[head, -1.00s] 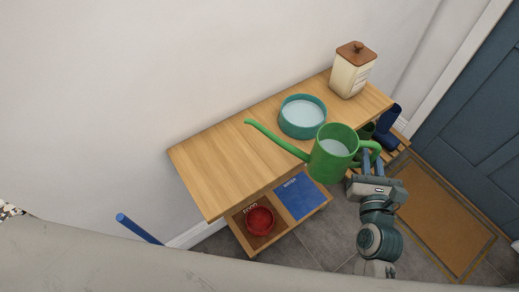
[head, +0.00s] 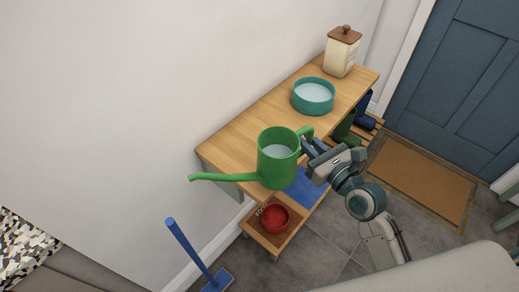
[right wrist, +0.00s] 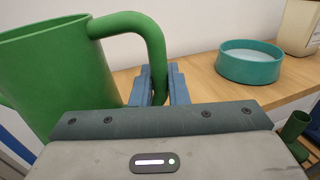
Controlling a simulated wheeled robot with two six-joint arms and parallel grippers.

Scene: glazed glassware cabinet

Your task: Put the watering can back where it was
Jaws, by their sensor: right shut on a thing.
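The green watering can (head: 277,160) is held upright by its handle, with its spout pointing left in the head view. My right gripper (head: 306,146) is shut on the handle. In the right wrist view the blue fingers (right wrist: 160,85) close around the lower handle of the can (right wrist: 55,80). In the head view the can covers part of the near end of the wooden table (head: 262,112); I cannot tell its exact height. My left gripper is not in view.
On the table stand a teal bowl (head: 313,97) and a cream canister (head: 342,55) with a brown lid. Below are a red bowl (head: 275,218) and a blue mat (head: 308,188). Boots (head: 347,127) stand beyond. A blue-handled broom (head: 190,248) stands left, a doormat (head: 420,175) lies right.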

